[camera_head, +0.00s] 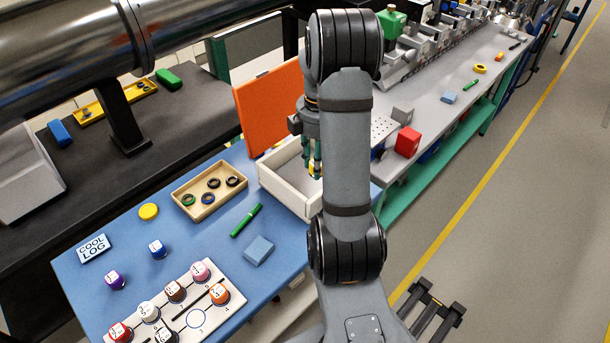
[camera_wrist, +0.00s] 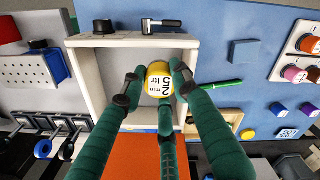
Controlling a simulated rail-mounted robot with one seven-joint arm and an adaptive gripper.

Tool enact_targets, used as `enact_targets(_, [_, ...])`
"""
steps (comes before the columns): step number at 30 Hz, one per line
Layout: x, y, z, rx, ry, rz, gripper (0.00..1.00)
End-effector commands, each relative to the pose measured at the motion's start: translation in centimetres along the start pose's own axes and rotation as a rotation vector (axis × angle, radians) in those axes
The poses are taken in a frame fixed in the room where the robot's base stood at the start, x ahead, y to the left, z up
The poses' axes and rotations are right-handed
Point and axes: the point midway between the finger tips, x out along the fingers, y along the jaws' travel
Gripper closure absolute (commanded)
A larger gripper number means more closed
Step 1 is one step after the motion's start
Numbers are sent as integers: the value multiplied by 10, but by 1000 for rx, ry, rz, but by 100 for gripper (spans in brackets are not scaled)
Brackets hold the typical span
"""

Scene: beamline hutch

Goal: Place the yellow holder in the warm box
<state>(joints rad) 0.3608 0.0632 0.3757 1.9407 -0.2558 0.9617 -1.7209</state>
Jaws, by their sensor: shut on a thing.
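The yellow holder (camera_wrist: 160,82), a round piece with a printed label on top, is between the green fingers of my gripper (camera_wrist: 157,88). My gripper is shut on it. The warm box (camera_wrist: 91,82) is a white open box with its orange lid (camera_head: 268,106) standing up at the back; in the wrist view the holder shows inside the box outline. In the head view my gripper (camera_head: 312,158) reaches down over the box (camera_head: 290,193), and my arm hides the box's right part. I cannot tell whether the holder touches the box floor.
On the blue table (camera_head: 200,232) are a wooden tray (camera_head: 215,203) with dark rings, a green pen (camera_head: 246,220), a blue block (camera_head: 259,250), a yellow disc (camera_head: 148,211) and a white rack (camera_head: 185,312) with several coloured holders. A red block (camera_head: 408,142) stands right of the box.

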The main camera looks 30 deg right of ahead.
Motion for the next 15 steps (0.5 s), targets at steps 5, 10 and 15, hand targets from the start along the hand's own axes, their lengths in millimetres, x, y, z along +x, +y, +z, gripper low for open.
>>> enact_targets(5, [17, 21, -20, -26, 0, -5, 98])
enact_targets(10, [42, 50, -49, -24, 0, -5, 98])
enact_targets(15, [60, 71, -70, -20, 0, -2, 98])
